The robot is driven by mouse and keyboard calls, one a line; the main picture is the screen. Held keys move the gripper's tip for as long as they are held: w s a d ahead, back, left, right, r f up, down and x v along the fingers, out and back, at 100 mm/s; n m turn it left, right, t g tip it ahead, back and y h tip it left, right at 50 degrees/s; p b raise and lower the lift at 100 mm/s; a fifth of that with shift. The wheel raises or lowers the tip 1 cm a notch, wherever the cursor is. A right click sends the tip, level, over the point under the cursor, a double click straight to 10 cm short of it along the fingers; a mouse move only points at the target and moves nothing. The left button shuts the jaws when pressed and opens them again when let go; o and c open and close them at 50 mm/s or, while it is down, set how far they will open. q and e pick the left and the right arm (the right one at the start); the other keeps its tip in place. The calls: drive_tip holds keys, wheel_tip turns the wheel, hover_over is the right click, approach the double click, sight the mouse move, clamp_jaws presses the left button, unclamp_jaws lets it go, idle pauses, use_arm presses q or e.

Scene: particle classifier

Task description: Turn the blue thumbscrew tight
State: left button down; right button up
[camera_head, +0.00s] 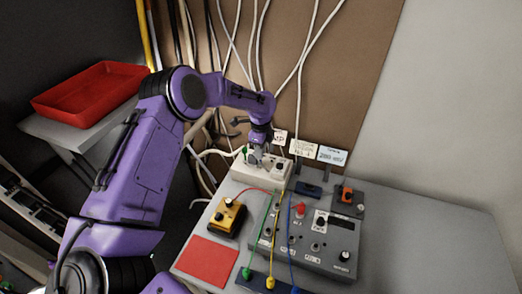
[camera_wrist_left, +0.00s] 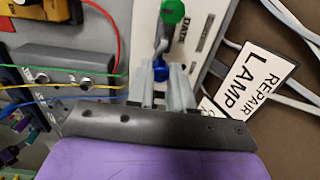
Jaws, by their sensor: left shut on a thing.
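My left gripper (camera_head: 256,160) points down onto a pale box (camera_head: 293,177) at the back of the grey bench. In the left wrist view the gripper (camera_wrist_left: 164,80) is shut on the blue thumbscrew (camera_wrist_left: 160,68), which sits between its two grey fingertips at the edge of the pale box (camera_wrist_left: 192,50). In the head view the blue thumbscrew is hidden behind the gripper. A green knob (camera_wrist_left: 172,11) stands just beyond it, and also shows in the head view (camera_head: 244,150). My right gripper is not in view.
A grey control panel (camera_head: 335,240) with green, yellow and blue leads stands in front of the pale box. A yellow box (camera_head: 229,216) and a red mat (camera_head: 208,261) lie to the left. Labels and white cables are at the back. The bench's right side (camera_head: 440,235) is clear.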

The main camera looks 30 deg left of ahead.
use_arm(q)
drive_tip(key=c, duration=1)
unclamp_jaws()
drive_tip(key=shift+r, duration=0.3)
wheel_tip(320, 180, up, 10)
drive_tip(key=b, duration=0.2)
drive_tip(key=shift+b, duration=0.35)
drive_tip(key=shift+d, duration=0.1)
